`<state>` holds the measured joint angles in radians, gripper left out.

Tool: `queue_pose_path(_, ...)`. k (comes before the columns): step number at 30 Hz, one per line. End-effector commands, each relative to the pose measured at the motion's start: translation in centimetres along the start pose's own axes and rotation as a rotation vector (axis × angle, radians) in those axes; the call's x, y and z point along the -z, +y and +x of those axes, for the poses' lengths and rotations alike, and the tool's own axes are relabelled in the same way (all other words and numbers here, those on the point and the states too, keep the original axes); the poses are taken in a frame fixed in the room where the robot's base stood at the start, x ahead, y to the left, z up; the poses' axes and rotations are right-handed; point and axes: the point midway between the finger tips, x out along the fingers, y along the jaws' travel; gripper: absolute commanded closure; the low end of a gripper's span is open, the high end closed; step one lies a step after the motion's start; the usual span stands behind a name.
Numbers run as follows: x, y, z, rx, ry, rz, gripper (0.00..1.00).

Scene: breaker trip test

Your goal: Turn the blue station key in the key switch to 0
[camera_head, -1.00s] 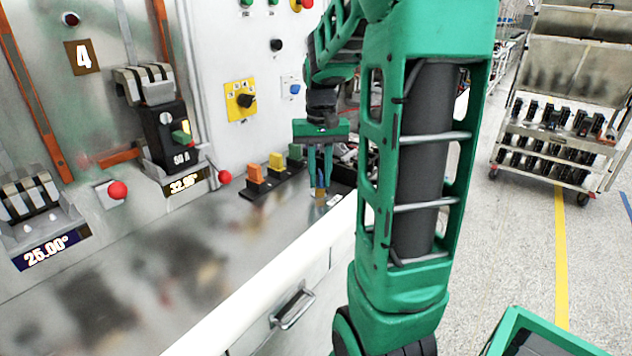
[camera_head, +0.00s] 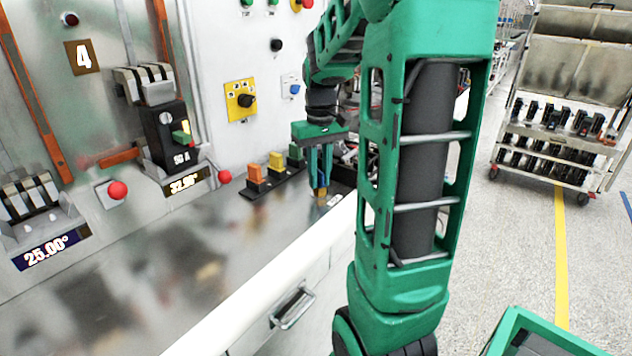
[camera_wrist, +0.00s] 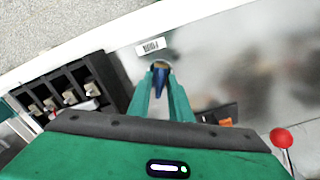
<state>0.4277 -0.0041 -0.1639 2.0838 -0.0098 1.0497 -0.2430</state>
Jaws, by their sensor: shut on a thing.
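My gripper (camera_head: 320,186) points down at the bench top near its front edge. In the wrist view its two green fingers (camera_wrist: 160,98) are closed on the blue station key (camera_wrist: 157,88), a small dark blue piece. The key switch (camera_wrist: 161,66) shows as a small round light rim at the fingertips, with a brownish part inside. In the head view a brass-coloured part (camera_head: 322,195) shows just below the fingertips. The fingers cover most of the key and switch. I cannot read any position mark, so the key's setting cannot be told.
A white label (camera_wrist: 151,46) lies beside the switch. Orange, yellow and green blocks (camera_head: 276,163) stand in a row left of my gripper. A dark rack with compartments (camera_wrist: 65,92) is close on the other side. Red knobs (camera_head: 117,190) stick out near the panel.

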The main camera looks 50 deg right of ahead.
Motion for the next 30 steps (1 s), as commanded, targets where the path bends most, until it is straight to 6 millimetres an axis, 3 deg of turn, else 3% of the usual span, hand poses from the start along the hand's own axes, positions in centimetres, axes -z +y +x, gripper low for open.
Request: queue_pose_path(30,0.06,-0.7,0.08,0.005,-0.001,-0.367,1.0)
